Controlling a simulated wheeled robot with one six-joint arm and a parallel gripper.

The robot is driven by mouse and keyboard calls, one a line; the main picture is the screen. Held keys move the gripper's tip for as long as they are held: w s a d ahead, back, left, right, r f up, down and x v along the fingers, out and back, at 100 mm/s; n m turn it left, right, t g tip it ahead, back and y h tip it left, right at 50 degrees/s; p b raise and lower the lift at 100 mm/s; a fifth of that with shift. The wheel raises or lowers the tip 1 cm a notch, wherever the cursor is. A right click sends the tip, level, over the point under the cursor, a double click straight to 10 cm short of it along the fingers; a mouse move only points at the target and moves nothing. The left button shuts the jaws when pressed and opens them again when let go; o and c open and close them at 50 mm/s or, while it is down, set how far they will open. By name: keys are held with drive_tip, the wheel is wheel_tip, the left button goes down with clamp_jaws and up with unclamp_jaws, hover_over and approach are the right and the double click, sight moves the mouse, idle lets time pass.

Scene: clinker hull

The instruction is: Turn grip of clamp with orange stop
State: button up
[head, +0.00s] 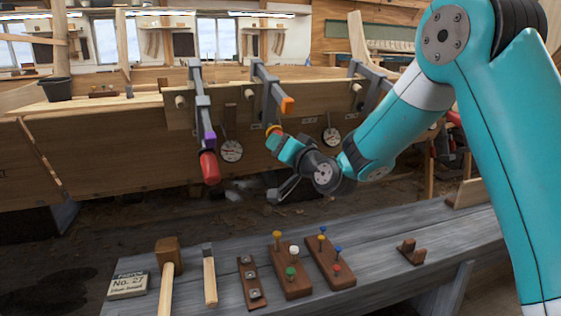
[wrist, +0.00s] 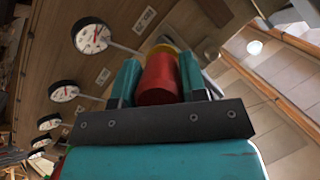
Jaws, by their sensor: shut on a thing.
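The clamp with the orange stop (head: 287,104) hangs on the plank edge of the hull, its grey bar (head: 268,84) reaching toward me. My gripper (head: 276,140) is at the lower end of this clamp, and its fingers hide most of the grip in the head view. In the wrist view the red grip (wrist: 158,80) sits between the two teal fingers of my gripper (wrist: 157,92), which are shut on it. A yellow-orange ring (wrist: 166,49) shows just beyond the grip.
To the left a clamp with a purple stop (head: 209,140) and red grip (head: 210,167) hangs close by. Dials (head: 231,151) hang on the hull planks. Another grey clamp (head: 372,91) is partly behind my arm. A bench (head: 390,274) below holds a mallet (head: 167,255) and wooden blocks.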

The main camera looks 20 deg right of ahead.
drive_tip(key=shift+s+f+m+y+b, duration=0.1)
drive_tip(key=shift+f+m+y+b, duration=0.1)
drive_tip(key=shift+m+y+b, duration=1)
drive_tip(key=shift+a+h+b, duration=0.1)
drive_tip(key=shift+h+b, duration=0.2)
drive_tip(key=shift+b, duration=0.05)
drive_tip(key=o, duration=0.9)
drive_tip(key=shift+o, duration=0.2)
drive_tip(key=shift+r, duration=0.15)
drive_tip(key=b+v, duration=0.7)
drive_tip(key=v, duration=1)
drive_tip(key=shift+s, duration=0.2)
